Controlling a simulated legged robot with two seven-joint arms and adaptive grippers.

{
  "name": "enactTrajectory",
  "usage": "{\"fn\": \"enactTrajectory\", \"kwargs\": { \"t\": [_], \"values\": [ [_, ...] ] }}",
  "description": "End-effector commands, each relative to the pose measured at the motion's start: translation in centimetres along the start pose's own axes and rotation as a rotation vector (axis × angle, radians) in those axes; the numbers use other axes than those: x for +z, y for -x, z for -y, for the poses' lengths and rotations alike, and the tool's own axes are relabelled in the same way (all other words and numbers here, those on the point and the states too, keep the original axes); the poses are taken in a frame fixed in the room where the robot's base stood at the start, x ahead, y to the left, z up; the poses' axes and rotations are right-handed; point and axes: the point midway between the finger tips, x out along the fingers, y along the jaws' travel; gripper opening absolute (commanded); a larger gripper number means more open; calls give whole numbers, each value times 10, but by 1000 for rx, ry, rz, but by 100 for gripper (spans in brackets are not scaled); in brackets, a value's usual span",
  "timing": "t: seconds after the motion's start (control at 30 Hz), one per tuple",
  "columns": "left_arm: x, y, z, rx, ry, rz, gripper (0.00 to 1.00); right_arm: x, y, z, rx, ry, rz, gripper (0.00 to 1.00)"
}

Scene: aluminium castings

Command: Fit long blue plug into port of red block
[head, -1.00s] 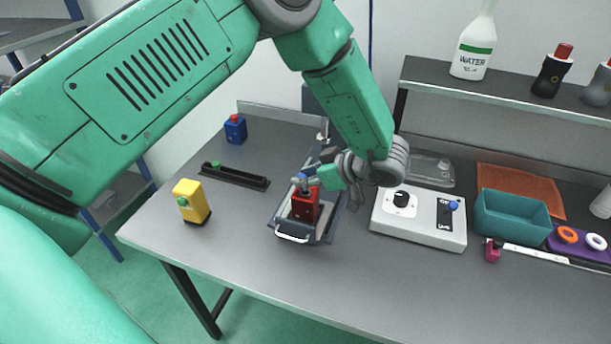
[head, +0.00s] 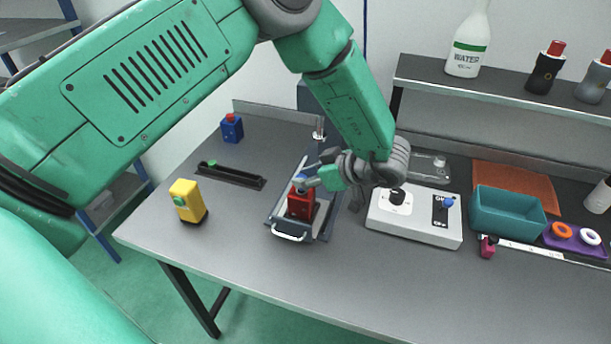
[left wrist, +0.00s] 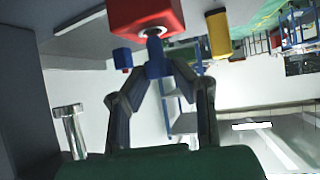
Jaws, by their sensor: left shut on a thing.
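The red block (head: 300,206) stands in a grey tray (head: 274,219) with a white handle, near the middle of the table. My left gripper (head: 312,182) is shut on the blue plug (head: 301,181), just above the block. In the left wrist view the gripper (left wrist: 156,72) grips the blue plug (left wrist: 155,52), whose end is at the round port (left wrist: 152,33) of the red block (left wrist: 135,14). I cannot tell how far the plug is in the port. My right gripper is not in view.
A yellow block (head: 187,199), a black rail (head: 232,175) and a blue block (head: 232,130) stand to the left. A grey control box (head: 415,225) is close on the right, with a teal bin (head: 507,213) beyond. The front table strip is clear.

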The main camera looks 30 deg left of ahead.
Motion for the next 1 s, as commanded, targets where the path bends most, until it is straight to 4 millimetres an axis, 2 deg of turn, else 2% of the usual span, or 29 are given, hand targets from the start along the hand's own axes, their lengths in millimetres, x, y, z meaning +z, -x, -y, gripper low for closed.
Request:
{"fn": "enactTrajectory", "kwargs": {
  "t": [1.0],
  "values": [
    [0, 0, 0, -1, -1, 0, 13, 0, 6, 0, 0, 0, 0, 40]
  ]
}}
